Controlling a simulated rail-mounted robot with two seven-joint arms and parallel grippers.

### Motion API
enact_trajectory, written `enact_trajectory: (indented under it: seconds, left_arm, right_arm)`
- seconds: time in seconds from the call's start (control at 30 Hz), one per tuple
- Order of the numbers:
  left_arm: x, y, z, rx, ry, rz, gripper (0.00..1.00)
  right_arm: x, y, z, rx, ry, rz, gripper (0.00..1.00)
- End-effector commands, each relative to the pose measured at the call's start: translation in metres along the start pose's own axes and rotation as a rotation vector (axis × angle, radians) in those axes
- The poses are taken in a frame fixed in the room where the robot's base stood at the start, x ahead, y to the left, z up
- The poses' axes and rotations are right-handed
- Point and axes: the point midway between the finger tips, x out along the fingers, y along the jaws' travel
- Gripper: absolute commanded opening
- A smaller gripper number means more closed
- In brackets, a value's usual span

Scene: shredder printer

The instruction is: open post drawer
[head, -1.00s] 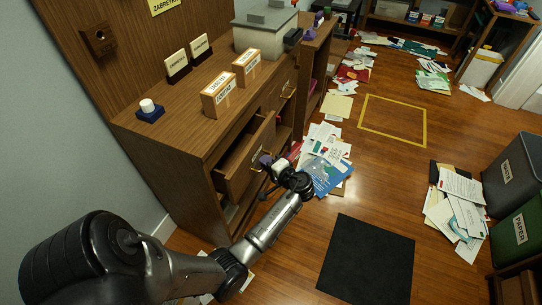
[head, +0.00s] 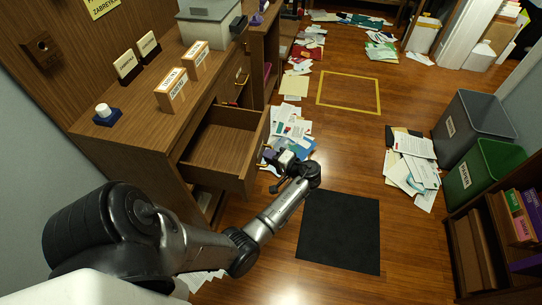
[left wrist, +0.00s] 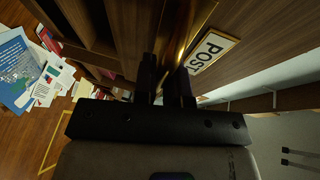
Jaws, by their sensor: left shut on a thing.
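The post drawer (head: 220,148) is a brown wooden drawer in the cabinet, pulled far out, and its bare inside shows in the head view. My left gripper (head: 269,161) is at the outer face of the drawer front. In the left wrist view, a white POST label (left wrist: 211,51) is on the drawer front, beside a brass handle (left wrist: 196,25). The left gripper's fingers (left wrist: 174,82) are shut on this handle, and they partly hide it. My right gripper is in neither view.
The cabinet top (head: 135,110) holds small boxes, signs and a grey machine (head: 208,28). Papers (head: 287,125) lie on the floor beyond the drawer. A black mat (head: 340,230) lies on the floor to the right. Grey (head: 470,125) and green (head: 485,170) bins stand farther right.

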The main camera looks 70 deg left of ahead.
Motion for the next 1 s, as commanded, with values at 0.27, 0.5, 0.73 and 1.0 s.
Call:
enact_trajectory:
  seconds: [0.27,0.5,0.73,1.0]
  left_arm:
    - [0.001,0.000,0.000,0.000,-0.003,0.000,0.24]
    - [0.001,0.000,0.000,0.000,-0.002,0.000,0.36]
    - [-0.006,-0.001,0.000,0.001,-0.001,0.001,0.36]
    - [-0.051,-0.003,-0.001,0.002,0.000,0.003,0.36]
  right_arm:
    - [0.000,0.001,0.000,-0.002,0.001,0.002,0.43]
    - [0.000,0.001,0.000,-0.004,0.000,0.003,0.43]
    - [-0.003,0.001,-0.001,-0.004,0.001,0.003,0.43]
    - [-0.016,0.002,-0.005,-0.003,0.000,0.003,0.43]
